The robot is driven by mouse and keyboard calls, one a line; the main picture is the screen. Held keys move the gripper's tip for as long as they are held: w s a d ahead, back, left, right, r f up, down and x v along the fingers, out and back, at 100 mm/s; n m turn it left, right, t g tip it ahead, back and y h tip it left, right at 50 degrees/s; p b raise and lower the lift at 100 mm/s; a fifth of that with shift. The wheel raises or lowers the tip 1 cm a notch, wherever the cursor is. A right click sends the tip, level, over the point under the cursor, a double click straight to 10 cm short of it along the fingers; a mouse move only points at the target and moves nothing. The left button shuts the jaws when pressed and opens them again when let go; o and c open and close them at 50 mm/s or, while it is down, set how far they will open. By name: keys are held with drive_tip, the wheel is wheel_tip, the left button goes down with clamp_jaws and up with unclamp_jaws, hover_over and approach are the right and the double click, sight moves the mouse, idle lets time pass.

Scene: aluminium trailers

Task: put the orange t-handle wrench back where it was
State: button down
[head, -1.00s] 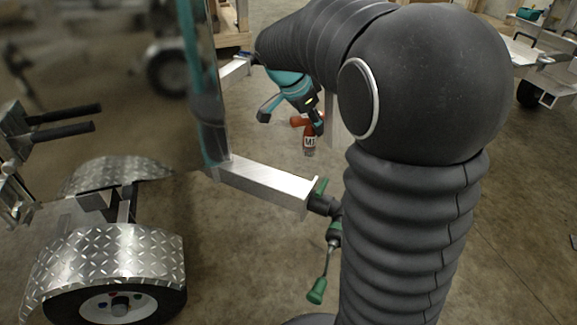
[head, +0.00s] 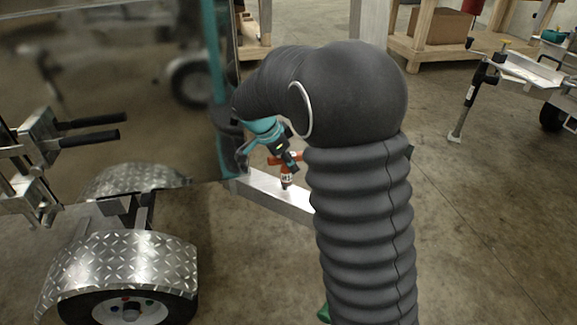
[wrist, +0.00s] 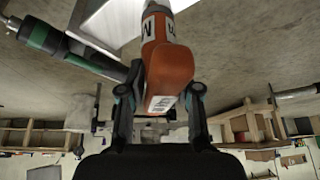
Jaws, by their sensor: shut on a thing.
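The orange t-handle wrench (head: 286,172) is in my gripper (head: 270,157), with its orange crossbar at the top and its shaft pointing down. In the head view it appears in front of the aluminium beam (head: 262,197) of the trailer; I cannot tell whether it touches the beam. In the wrist view the orange handle (wrist: 172,72) sits between the two dark fingers of my gripper (wrist: 160,95), with white labels on it. The far end of the wrench is cut off at the top edge.
A green and black tool (wrist: 75,52) is close beside the wrench in the wrist view. The trailer's dark panel (head: 165,130) and diamond-plate fender (head: 125,260) stand at the left. A wooden bench (head: 425,45) is behind.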

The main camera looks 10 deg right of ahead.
drive_tip(key=shift+f, duration=0.85)
drive_tip(key=c, duration=0.8)
unclamp_jaws()
